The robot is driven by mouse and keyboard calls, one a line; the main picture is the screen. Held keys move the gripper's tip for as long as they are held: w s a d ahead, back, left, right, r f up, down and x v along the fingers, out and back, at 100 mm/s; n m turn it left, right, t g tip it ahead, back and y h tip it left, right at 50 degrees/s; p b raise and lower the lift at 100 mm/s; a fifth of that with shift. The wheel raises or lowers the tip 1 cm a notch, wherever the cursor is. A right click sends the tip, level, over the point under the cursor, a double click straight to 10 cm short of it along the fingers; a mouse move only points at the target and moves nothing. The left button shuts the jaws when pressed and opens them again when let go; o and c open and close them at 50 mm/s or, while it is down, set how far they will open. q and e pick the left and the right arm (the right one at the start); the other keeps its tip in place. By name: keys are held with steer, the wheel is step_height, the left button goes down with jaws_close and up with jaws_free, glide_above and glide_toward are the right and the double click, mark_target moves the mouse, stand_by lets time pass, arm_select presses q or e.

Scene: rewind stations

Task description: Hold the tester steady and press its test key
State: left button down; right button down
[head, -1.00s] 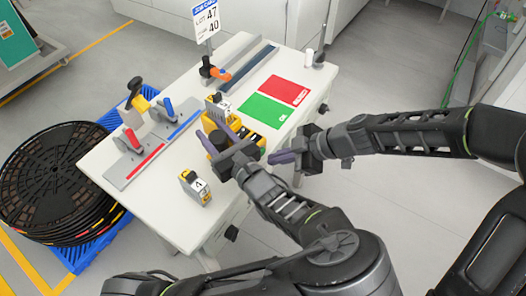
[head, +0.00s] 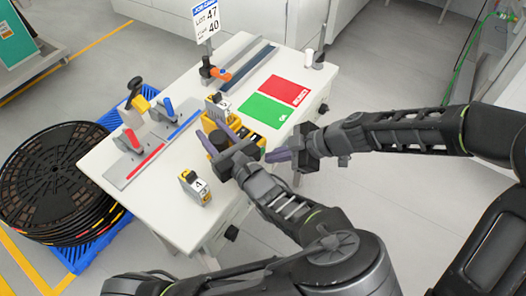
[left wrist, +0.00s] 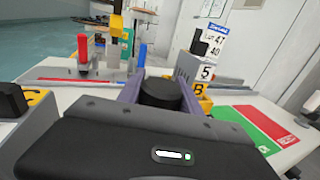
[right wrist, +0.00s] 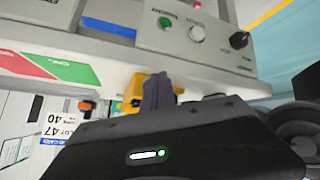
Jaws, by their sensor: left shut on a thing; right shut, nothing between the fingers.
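A yellow and black device, which I take for the tester (head: 212,146), is on the table at my left gripper (head: 219,139) and partly hidden by it. My left gripper is shut on it. In the left wrist view a round black part (left wrist: 160,93) shows between the fingers. My right gripper (head: 281,156) is shut and empty, to the right of the left gripper by the table's near edge. In the right wrist view its fingertips (right wrist: 158,90) overlap a yellow body (right wrist: 134,92); I cannot tell whether they touch. The test key cannot be made out.
A second yellow unit (head: 194,187) marked A stands on the table's near left. A green mat (head: 264,110) and red mat (head: 286,90) lie beyond. Clamp fixtures (head: 153,140) stand at left, a lot sign (head: 206,20) behind. A knob-and-button panel (right wrist: 205,35) shows in the right wrist view.

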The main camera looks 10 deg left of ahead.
steer(key=shift+w+a, duration=0.2)
steer(key=shift+a, duration=0.15)
stand_by(0.6)
steer(key=shift+d, duration=0.15)
steer(key=shift+s+d, duration=0.4)
steer(key=shift+d, duration=0.15)
steer(key=s+d, duration=0.1)
steer(key=d, duration=0.2)
steer(key=s+d, duration=0.1)
steer(key=shift+s+d, duration=0.2)
steer(key=shift+s, duration=0.1)
stand_by(0.6)
arm_select(q)
steer(key=c, duration=0.7)
jaws_free()
